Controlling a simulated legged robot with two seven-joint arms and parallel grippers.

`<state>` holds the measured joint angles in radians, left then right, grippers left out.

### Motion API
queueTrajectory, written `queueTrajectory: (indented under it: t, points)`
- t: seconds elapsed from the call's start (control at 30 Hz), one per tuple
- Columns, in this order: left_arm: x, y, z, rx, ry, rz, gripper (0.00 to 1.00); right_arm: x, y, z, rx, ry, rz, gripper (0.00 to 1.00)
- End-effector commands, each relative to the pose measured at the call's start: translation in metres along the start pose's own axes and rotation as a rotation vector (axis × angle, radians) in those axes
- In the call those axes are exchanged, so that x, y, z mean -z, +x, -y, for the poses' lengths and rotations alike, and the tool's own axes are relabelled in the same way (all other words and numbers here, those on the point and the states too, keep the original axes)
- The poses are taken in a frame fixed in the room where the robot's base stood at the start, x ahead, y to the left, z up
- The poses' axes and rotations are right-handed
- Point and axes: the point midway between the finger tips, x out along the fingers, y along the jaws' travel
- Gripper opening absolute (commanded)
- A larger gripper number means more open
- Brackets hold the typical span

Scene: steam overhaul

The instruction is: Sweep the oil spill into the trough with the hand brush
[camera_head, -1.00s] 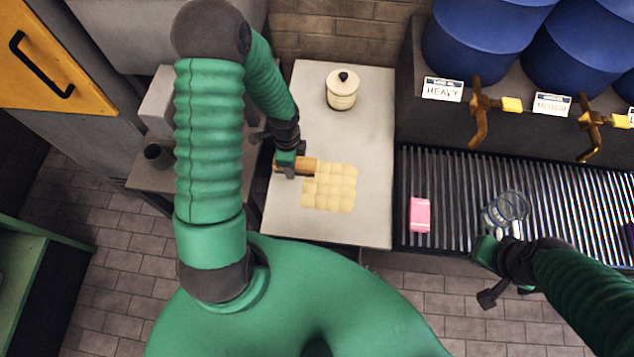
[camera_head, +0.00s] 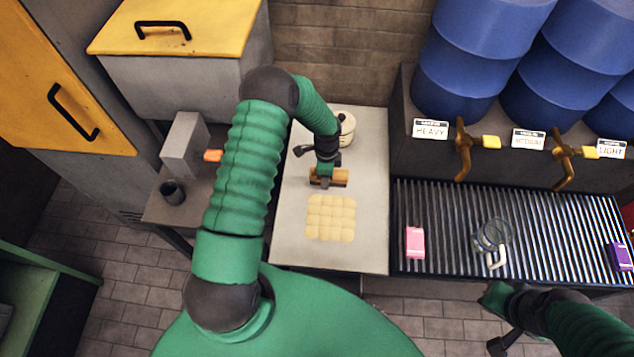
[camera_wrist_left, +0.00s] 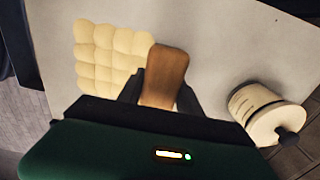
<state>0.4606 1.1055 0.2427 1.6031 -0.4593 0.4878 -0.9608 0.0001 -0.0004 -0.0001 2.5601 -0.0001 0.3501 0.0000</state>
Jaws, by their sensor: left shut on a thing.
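The oil spill (camera_head: 331,218) is a pale yellow grid of puffy squares on the light grey table (camera_head: 365,255). It also shows in the left wrist view (camera_wrist_left: 105,58). My left gripper (camera_head: 322,178) is shut on the wooden hand brush (camera_head: 342,177), just beyond the far edge of the spill. In the left wrist view the brush (camera_wrist_left: 164,76) sits between the fingers, beside the spill; its bristles are hidden. A slatted metal grate (camera_head: 455,240) lies right of the table; I cannot tell whether it is the trough. My right gripper (camera_head: 494,300) is near the grate's front edge, partly hidden.
A cream canister (camera_head: 346,128) stands behind my left gripper. A pink block (camera_head: 415,242), a clear glass mug (camera_head: 492,238) and a purple block (camera_head: 620,257) are on the grate. Blue barrels (camera_head: 470,60) with brass taps overhang it. A side table with a dark cup (camera_head: 172,192) stands left.

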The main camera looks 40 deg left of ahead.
Motion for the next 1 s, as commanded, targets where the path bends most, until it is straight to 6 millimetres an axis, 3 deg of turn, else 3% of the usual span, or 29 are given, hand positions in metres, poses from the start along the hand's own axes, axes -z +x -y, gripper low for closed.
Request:
queueTrajectory:
  t: [0.17, 0.6, 1.0]
  points:
    - [0.002, 0.009, 0.003, 0.0, -0.005, 0.0, 0.09, -0.001, 0.005, 0.0, 0.0, 0.0, 0.0, 0.0]
    - [0.001, 0.057, 0.002, 0.001, -0.004, 0.0, 0.09, -0.01, 0.042, 0.0, 0.0, 0.0, 0.001, 0.0]
    - [0.001, 0.058, 0.002, 0.001, -0.004, -0.001, 0.09, -0.01, 0.042, 0.0, 0.0, 0.0, 0.0, 0.0]
